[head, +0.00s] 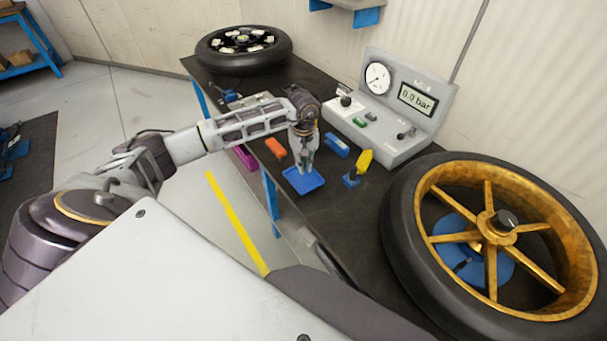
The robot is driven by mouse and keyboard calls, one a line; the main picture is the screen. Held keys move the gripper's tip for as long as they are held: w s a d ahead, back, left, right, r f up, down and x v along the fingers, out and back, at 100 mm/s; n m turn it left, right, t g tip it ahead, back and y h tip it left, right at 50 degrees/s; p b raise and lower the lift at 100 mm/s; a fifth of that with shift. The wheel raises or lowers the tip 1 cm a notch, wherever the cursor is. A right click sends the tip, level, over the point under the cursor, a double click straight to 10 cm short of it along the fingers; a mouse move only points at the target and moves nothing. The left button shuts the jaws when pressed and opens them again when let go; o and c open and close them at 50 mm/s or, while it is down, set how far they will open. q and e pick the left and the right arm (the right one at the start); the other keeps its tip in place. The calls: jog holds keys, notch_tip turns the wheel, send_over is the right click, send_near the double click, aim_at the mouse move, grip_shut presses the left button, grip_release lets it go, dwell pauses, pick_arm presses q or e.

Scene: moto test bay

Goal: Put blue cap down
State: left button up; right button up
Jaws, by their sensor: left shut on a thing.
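My left gripper (305,165) points down over a small blue tray (315,184) near the bench's left edge. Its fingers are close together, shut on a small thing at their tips. The blue cap is too small and too hidden by the fingers to make out clearly; I take it to be what they hold. I cannot tell whether the fingertips or the cap touch the tray floor. My right gripper is not in view.
On the dark bench (330,215), an orange block (275,148), a blue block (337,145) and a yellow-handled item (365,160) lie near the tray. A gauge console (398,105) stands behind. A gold-rimmed wheel (500,240) fills the right; another wheel (243,50) lies at the far end.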

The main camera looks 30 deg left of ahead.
aim_at(304, 179)
pick_arm(q)
jog(key=shift+f+b, duration=0.3)
jog(key=shift+f, duration=0.35)
notch_tip(304, 179, down, 3)
jog(key=shift+f+b, duration=0.2)
jog(key=shift+b, duration=0.6)
jog(key=shift+f, duration=0.25)
jog(key=o, duration=0.7)
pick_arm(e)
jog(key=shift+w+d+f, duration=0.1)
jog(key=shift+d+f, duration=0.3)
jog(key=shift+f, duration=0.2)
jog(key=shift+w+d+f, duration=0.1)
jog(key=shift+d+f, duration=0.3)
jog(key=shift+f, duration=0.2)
pick_arm(q)
jog(key=shift+r, duration=0.2)
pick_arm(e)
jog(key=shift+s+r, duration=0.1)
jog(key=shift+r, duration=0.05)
